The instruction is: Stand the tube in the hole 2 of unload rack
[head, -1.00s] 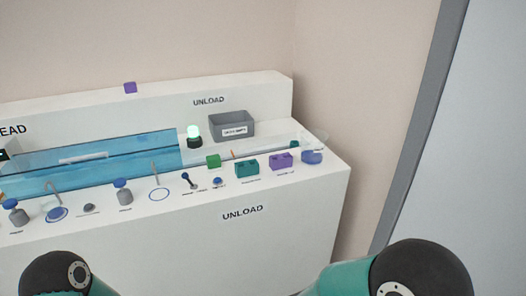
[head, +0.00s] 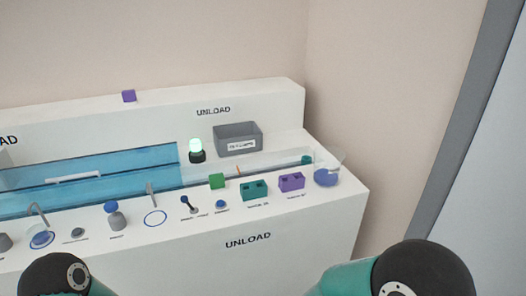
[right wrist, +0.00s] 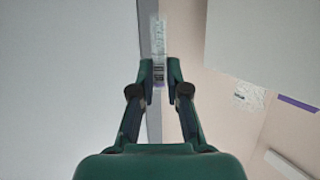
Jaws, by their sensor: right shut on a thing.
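My right gripper (right wrist: 160,70) shows in the right wrist view, shut on a clear tube (right wrist: 159,38) with a printed label; the tube extends beyond the fingertips. In the head view, a teal rack (head: 254,191) and a purple rack (head: 291,181), each with dark holes in its top, stand on the counter above the lower UNLOAD sign. Their small labels are too small to read, so I cannot tell which is the unload rack. Neither gripper shows in the head view, and the held tube is away from the racks.
A blue track (head: 120,172) runs left. A grey post (head: 455,130) stands right.

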